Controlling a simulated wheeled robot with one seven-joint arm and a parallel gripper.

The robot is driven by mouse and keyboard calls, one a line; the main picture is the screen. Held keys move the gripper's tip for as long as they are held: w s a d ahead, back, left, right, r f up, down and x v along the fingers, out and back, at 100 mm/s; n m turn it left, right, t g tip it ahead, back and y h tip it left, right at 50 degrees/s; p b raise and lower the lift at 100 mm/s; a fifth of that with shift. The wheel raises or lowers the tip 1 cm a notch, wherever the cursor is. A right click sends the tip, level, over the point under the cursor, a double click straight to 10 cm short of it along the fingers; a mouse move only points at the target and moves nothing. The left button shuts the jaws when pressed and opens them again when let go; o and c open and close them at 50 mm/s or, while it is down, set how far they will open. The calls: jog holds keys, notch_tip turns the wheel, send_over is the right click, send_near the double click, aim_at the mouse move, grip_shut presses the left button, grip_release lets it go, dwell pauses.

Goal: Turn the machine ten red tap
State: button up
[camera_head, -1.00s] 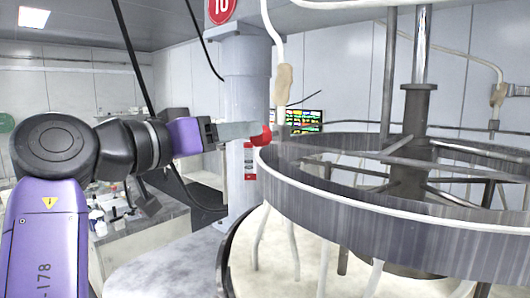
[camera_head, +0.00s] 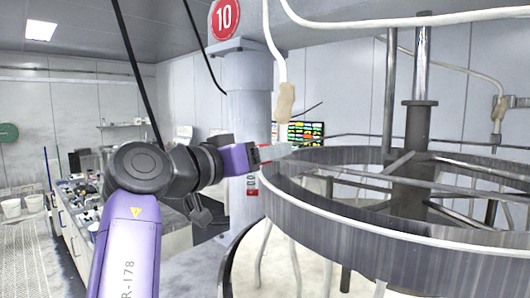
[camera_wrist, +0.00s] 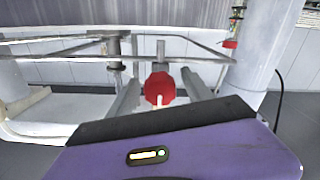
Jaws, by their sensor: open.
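The red tap (camera_wrist: 160,88) shows in the wrist view as a round red knob with a pale stem below it. It lies between the two grey fingers of my gripper (camera_wrist: 161,92), which are open on either side of it. I cannot tell whether either finger touches it. In the head view my gripper (camera_head: 277,152) reaches right to the rim of the machine's large grey ring (camera_head: 340,225). The tap is mostly hidden there behind the gripper. A round red sign (camera_head: 225,18) reading 10 hangs above on the grey column (camera_head: 250,95).
A pale hose (camera_head: 282,60) hangs down close above my gripper. The ring's spokes and central shaft (camera_head: 412,150) stand to the right. A cluttered bench (camera_head: 75,235) is at the left.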

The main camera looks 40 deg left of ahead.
grip_shut()
jog(key=shift+f+m+b, duration=0.1)
jog(key=shift+m+b, duration=0.2)
jog(key=shift+b, duration=0.05)
jog(key=m+b, duration=0.2)
jog(key=shift+m, duration=0.3)
jog(key=m+b, duration=0.2)
jog(key=m, duration=0.3)
jog(key=shift+m, duration=0.4)
grip_release()
